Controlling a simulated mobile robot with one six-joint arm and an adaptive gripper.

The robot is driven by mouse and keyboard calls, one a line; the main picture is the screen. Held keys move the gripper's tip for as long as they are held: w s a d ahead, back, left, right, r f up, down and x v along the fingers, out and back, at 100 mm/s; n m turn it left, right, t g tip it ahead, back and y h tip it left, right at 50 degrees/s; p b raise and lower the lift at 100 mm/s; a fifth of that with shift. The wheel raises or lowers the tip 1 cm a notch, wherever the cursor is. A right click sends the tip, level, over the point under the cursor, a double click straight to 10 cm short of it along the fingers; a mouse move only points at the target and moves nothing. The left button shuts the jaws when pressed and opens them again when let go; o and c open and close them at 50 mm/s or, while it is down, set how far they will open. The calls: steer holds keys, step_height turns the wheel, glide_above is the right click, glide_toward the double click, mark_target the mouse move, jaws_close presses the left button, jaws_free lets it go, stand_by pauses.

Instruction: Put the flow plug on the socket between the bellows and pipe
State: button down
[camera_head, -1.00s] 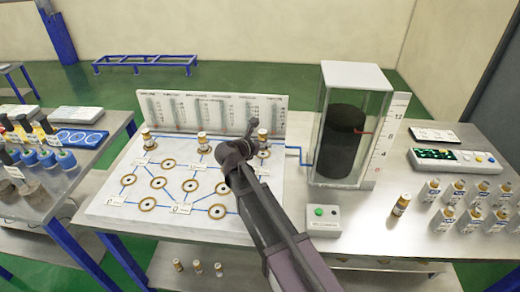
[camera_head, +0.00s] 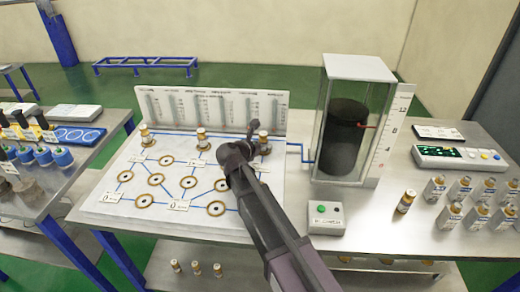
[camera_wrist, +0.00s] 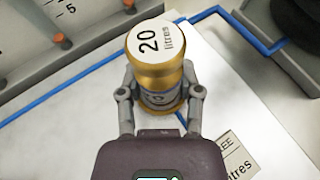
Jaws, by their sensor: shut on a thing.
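My gripper (camera_wrist: 160,98) is shut on a gold plug (camera_wrist: 158,52) with a white top reading "20 litres". One finger is on each side of its body. In the head view, the plug (camera_head: 263,138) is at the board's back right, where the blue pipe (camera_head: 292,144) leads to the case. The dark bellows (camera_head: 345,140) stands inside that clear case. The socket under the plug is hidden.
Two other gold plugs stand along the board's back row (camera_head: 202,138). Ring sockets (camera_head: 188,182) cover the board, with an upright gauge panel (camera_head: 210,108) behind. A button box (camera_head: 325,216), a loose gold plug (camera_head: 406,201) and several labelled bottles (camera_head: 460,200) are at right.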

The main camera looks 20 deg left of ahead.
steer(key=shift+f, duration=0.1)
stand_by(0.3)
steer(key=shift+f, duration=0.15)
steer(key=shift+c, duration=1.4)
jaws_free()
steer(key=shift+r, duration=0.3)
steer(key=p+v, duration=0.4)
steer(key=v, duration=0.7)
steer(key=shift+s+r, duration=0.1)
steer(key=shift+s+a+p, duration=0.15)
steer(key=shift+s+p, duration=0.15)
steer(key=shift+s, duration=0.05)
